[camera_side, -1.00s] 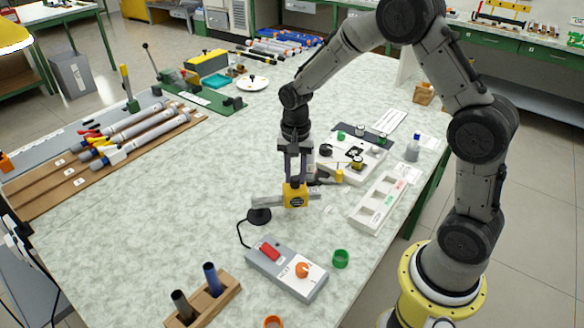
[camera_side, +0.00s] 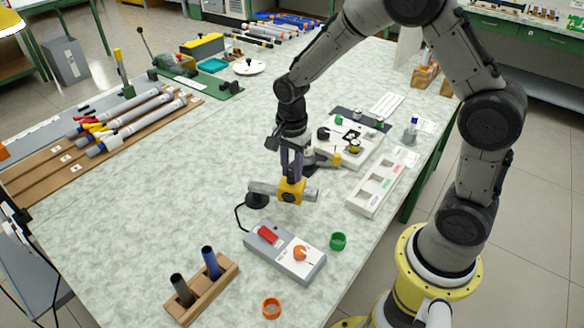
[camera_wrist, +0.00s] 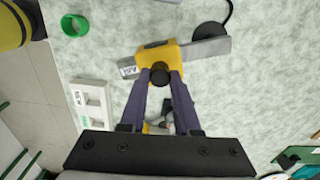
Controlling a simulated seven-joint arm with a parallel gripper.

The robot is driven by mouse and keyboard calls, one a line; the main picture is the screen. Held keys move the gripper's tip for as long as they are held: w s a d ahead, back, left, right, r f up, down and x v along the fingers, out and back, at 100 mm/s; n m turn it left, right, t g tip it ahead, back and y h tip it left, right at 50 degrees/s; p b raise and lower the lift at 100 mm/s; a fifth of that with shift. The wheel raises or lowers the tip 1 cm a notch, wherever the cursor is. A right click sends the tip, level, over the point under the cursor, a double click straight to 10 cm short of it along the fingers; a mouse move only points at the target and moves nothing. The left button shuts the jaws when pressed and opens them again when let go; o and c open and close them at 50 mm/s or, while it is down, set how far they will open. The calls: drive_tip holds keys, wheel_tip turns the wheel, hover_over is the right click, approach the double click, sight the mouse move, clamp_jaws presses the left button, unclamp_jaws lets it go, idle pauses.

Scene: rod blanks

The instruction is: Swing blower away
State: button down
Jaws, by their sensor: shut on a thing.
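The blower has a yellow body (camera_side: 291,190) on a grey bar, with a black round base (camera_side: 257,201) below its left end in the side view. My gripper (camera_side: 291,177) points down over the yellow body. In the wrist view the yellow body (camera_wrist: 153,52) lies across the top, and the purple fingers of my gripper (camera_wrist: 160,80) close at its black knob (camera_wrist: 160,71). A white-labelled end of the bar sticks out to the left there. A black cord links the base to the grey control box (camera_side: 265,255), which has a red switch and an orange knob.
A white slotted tray (camera_side: 362,205) and a white fixture plate (camera_side: 347,153) stand to the right. A green ring (camera_side: 338,241), an orange ring (camera_side: 271,308) and a wooden stand (camera_side: 203,291) with two dark tubes are nearer. The table left of the blower is mostly clear.

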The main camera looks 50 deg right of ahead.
drive_tip(key=shift+r, duration=0.1)
drive_tip(key=c, duration=0.6)
unclamp_jaws()
wheel_tip(320, 180, up, 14)
drive_tip(key=shift+f, duration=0.15)
